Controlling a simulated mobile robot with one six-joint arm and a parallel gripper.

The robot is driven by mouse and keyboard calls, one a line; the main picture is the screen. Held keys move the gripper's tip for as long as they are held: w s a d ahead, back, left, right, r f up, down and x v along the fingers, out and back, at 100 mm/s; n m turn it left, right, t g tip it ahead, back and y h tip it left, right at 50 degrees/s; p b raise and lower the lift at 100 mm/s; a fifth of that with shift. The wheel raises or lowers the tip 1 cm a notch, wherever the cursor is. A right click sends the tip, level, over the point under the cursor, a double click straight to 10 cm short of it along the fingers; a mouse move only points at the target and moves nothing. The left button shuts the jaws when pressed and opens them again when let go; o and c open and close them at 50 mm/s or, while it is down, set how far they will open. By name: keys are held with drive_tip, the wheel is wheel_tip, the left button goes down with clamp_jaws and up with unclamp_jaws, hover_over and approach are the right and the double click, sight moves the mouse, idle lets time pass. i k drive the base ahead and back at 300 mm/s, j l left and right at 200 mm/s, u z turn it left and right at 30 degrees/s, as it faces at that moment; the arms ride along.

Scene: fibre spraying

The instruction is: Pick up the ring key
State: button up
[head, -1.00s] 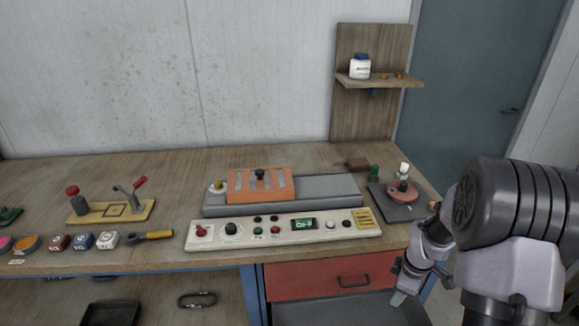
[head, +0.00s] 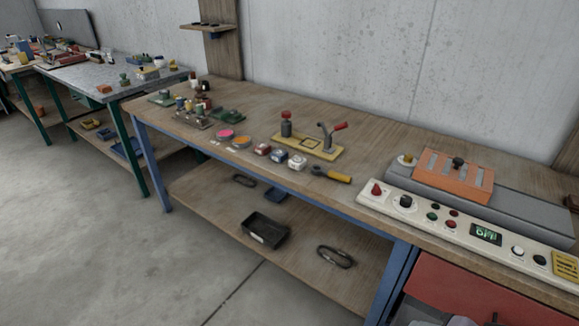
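A short tool with a yellow handle (head: 338,177) and a dark head lies near the front edge of the wooden bench, left of the control panel. It looks like the ring key, though its head is too small to make out clearly. Nothing holds it, and it lies clear of the white-topped block to its left. Two dark oval loops, one nearer (head: 336,256) and one further left (head: 244,181), lie on the lower shelf. My gripper is not in view.
The bench (head: 377,159) also bears a yellow plate with a red-handled clamp (head: 310,144), small coloured blocks, pink and orange discs, and a control panel (head: 419,208) with an orange fixture behind. A black tray (head: 265,231) sits on the lower shelf. The floor at left is open.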

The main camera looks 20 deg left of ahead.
sight(335, 175)
drive_tip(key=u, duration=0.7)
drive_tip(key=i+j+z, duration=0.2)
drive_tip(key=i+j, duration=0.25)
drive_tip(key=i+j+z, duration=0.15)
drive_tip(key=i+j, duration=0.4)
drive_tip(key=i+j+z, duration=0.2)
drive_tip(key=i+j, duration=0.3)
drive_tip(key=i+j+z, duration=0.15)
drive_tip(key=i+j, duration=0.25)
drive_tip(key=j, duration=0.3)
